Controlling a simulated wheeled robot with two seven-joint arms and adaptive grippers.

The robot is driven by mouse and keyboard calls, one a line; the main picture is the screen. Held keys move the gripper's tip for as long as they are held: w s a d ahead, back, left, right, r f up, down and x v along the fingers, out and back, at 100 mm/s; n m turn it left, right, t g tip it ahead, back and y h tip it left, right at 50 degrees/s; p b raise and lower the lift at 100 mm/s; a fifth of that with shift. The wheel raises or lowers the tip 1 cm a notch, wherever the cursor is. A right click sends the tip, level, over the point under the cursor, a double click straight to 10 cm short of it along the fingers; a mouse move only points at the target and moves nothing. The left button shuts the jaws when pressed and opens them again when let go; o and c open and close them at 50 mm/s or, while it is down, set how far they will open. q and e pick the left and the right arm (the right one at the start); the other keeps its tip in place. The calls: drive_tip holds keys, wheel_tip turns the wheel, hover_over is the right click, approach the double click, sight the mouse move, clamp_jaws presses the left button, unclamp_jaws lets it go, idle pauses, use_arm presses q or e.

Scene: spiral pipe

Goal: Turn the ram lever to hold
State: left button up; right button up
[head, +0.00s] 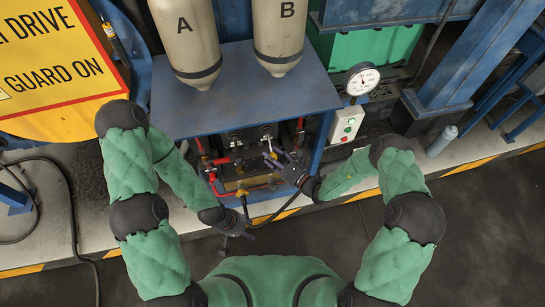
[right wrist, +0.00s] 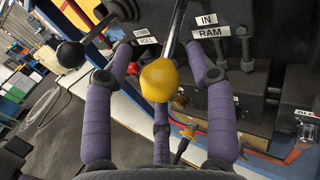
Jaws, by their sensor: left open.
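The ram lever, a metal rod with a yellow knob (right wrist: 161,79), shows in the right wrist view beside the labels IN and RAM. Its rod runs up from the knob; a HOLD label is not readable. My right gripper (right wrist: 158,72) has its purple fingers spread on both sides of the knob, with a third finger below it. The side fingers look apart from the knob. In the head view, my right gripper (head: 283,168) is at the front of the valve panel. My left gripper (head: 236,223) is open and low, in front of the cabinet, away from the lever.
A second lever with a black knob (right wrist: 71,54) stands to the left, near a ROLL label. Red pipes (head: 206,163) and a yellow-handled valve (head: 241,193) sit low in the cabinet. A gauge (head: 362,79) and a button box (head: 346,124) stand at its right.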

clamp_jaws()
